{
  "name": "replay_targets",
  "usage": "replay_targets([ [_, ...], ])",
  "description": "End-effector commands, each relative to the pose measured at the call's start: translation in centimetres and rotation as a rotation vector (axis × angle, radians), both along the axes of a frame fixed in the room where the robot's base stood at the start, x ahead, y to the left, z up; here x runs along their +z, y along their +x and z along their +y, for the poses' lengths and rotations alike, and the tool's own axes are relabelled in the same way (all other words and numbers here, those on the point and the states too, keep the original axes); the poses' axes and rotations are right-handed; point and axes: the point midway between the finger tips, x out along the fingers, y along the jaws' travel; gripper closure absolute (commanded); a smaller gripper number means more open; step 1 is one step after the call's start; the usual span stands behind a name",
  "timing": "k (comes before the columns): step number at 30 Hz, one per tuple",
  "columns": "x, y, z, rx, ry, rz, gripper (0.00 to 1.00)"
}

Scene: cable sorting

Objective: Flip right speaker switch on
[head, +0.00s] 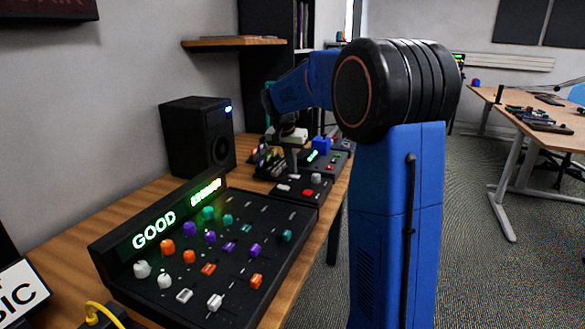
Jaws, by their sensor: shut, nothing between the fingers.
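A black speaker (197,137) stands on the wooden desk against the wall, with a small lit bluish-white light near its upper right edge. No second speaker shows, and I cannot make out which control is the right speaker switch. My gripper (291,153) is beyond the mixer, to the right of the speaker, low over a group of small control panels. It is shut and empty. It is small in the picture, so I cannot tell whether it touches a control.
A mixer (262,211) with colored knobs, sliders and a lit "GOOD" display fills the near desk. Small panels (302,188) with red and white controls lie beyond it. A shelf (233,41) hangs above the speaker. Another table (505,105) stands at the right across open carpet.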

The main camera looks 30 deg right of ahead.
Motion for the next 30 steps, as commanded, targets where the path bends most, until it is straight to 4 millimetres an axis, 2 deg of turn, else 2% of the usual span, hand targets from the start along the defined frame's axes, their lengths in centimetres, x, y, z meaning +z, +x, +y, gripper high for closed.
replay_targets([
  [5,1.8,-0.3,-0.4,-0.001,0.000,-0.003,1.00],
  [9,4.4,-1.0,-0.9,0.000,0.000,-0.005,1.00],
  [21,11.3,-3.4,0.1,0.002,-0.001,-0.002,1.00],
  [30,13.2,-4.1,0.3,0.002,0.000,0.000,1.00],
])
